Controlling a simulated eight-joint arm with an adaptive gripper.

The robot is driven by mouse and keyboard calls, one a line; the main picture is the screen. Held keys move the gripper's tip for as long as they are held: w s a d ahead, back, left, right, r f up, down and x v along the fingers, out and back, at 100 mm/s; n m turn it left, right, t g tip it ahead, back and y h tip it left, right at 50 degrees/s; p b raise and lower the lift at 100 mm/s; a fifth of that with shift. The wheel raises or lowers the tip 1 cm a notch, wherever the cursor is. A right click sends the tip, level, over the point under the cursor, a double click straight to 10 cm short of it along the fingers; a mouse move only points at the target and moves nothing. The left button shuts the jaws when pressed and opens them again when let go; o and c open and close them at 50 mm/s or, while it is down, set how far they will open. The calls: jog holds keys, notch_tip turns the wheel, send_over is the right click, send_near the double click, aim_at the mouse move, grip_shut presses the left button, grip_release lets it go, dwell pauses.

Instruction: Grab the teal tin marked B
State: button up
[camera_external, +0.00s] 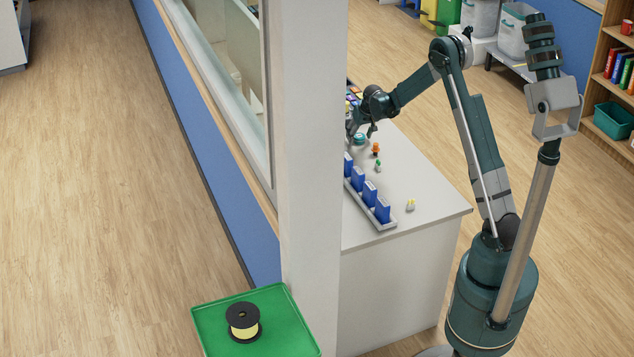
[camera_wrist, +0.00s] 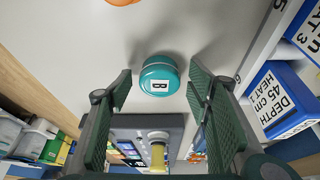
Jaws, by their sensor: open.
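The teal tin marked B (camera_wrist: 159,75) sits on the pale counter, its white label facing the wrist camera. In the wrist view it lies between and just beyond the tips of my gripper (camera_wrist: 159,88), with a visible gap on each side. My gripper is open and empty. In the external view the tin (camera_external: 360,138) is a small teal shape on the counter (camera_external: 440,195), just beside my gripper (camera_external: 362,132). The white pillar stands close to the left side of my gripper there.
Blue boxes (camera_external: 370,192) stand in a grey rack along the counter's left side; one box (camera_wrist: 283,100) is close on the right in the wrist view. Small orange (camera_external: 376,149) and green (camera_external: 378,166) figures stand nearby. A dark panel (camera_wrist: 135,130) with coloured squares lies beside the tin.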

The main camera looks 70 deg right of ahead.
aim_at(360, 136)
dwell(0.5)
jog(key=c, duration=1)
jog(key=shift+r+p, duration=1)
jog(key=shift+r, duration=4.05)
